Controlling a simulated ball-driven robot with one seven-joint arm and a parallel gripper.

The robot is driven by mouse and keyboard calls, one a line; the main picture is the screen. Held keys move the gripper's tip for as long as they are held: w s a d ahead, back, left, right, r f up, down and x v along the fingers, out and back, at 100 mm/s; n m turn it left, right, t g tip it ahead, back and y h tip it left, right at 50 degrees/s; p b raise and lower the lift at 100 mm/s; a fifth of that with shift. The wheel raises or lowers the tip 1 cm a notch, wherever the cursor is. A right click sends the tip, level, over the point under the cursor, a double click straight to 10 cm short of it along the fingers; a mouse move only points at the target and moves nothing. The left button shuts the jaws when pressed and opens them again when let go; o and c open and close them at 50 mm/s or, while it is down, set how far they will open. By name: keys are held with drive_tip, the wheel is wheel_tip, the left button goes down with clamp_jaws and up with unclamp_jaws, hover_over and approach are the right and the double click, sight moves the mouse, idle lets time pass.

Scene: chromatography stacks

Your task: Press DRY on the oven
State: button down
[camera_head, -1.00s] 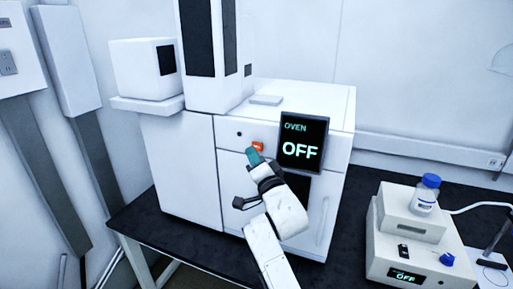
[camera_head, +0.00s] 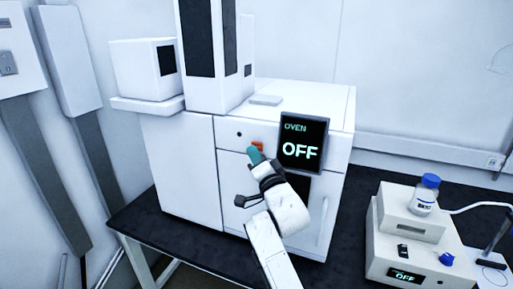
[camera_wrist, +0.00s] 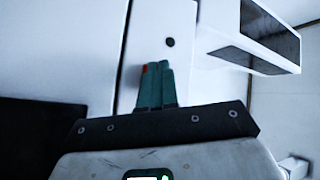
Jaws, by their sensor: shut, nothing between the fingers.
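The white oven (camera_head: 229,185) stands on the dark bench, with a black display (camera_head: 303,142) on its front reading "OVEN OFF". A small orange button (camera_head: 258,146) sits on the panel left of the display, partly covered by my fingertips. My gripper (camera_head: 254,154) is shut and empty, with its teal fingers at the button. In the wrist view the closed fingers (camera_wrist: 156,72) point at the white panel, and a sliver of the red-orange button (camera_wrist: 145,69) shows beside their left tip. I cannot tell whether the fingers touch it. The button's lettering is not readable.
A dark round spot (camera_wrist: 169,43) is on the panel beyond the fingers. A tall white unit (camera_head: 208,60) stands on top of the instrument. At right, a stirrer-like box (camera_head: 412,250) also reads "OFF" and carries a blue-capped bottle (camera_head: 425,195).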

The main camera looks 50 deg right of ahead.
drive_tip(key=shift+w+d, duration=0.15)
drive_tip(key=shift+d, duration=0.2)
idle(0.5)
drive_tip(key=shift+a, duration=0.15)
drive_tip(key=shift+s+a+b, duration=0.3)
drive_tip(key=shift+a+b, duration=0.25)
drive_tip(key=shift+a, duration=0.05)
drive_tip(key=shift+s+a+b, duration=0.3)
drive_tip(key=shift+a+b, duration=0.35)
drive_tip(key=shift+a, duration=0.15)
drive_tip(key=shift+s+a+b, duration=0.25)
drive_tip(key=shift+a+b, duration=0.45)
drive_tip(key=shift+a, duration=0.05)
drive_tip(key=shift+s+a+b, duration=0.3)
drive_tip(key=shift+a+b, duration=0.35)
drive_tip(key=shift+a, duration=0.15)
